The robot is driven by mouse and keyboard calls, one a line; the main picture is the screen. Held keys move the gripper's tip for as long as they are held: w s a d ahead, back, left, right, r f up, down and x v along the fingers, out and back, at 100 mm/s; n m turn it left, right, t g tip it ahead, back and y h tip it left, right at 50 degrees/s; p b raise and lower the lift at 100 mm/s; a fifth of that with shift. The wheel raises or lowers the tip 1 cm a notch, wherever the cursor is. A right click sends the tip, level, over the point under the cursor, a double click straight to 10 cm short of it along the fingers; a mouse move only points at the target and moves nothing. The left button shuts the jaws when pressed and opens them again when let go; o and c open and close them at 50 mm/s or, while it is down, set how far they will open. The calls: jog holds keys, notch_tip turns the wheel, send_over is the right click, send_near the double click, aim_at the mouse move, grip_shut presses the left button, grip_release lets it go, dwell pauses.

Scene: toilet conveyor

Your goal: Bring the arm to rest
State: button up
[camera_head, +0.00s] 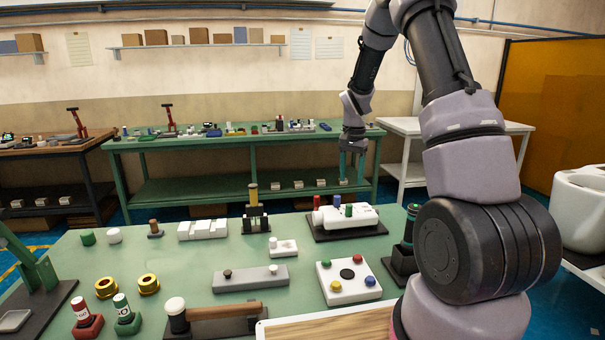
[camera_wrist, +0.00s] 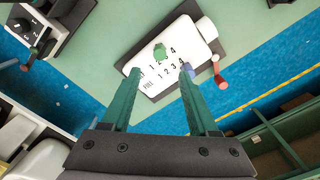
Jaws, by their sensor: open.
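My arm arches up on the right side of the head view and reaches forward. My gripper (camera_head: 351,178) hangs from it with its teal fingers pointing down, in front of the far green bench. In the wrist view my gripper (camera_wrist: 158,70) has its two fingers well apart, with nothing held between them.
The near green table (camera_head: 190,268) carries a white button box (camera_head: 348,282), a grey bar (camera_head: 250,279), brass rings and several small parts. A far green bench (camera_head: 230,140) stands behind it. A white toilet-like fixture (camera_head: 582,208) stands right. Blue floor shows between the benches.

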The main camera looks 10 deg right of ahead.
jog(key=s+a+r+n+t+y, duration=0.1)
jog(key=s+a+r+t, duration=0.1)
jog(key=s+r, duration=0.6)
jog(key=s+a+r+n+t, duration=0.15)
jog(key=s+r, duration=0.35)
jog(key=r, duration=0.7)
jog(key=s+a+r+n+t, duration=0.1)
jog(key=s+a+r+t, duration=0.1)
jog(key=s, duration=0.6)
jog(key=s+a+r+n+t+y, duration=0.1)
jog(key=s+r, duration=0.2)
jog(key=s, duration=0.5)
jog(key=shift+s+a+r+t, duration=0.35)
jog(key=shift+s+a+r, duration=0.05)
jog(key=shift+c, duration=0.3)
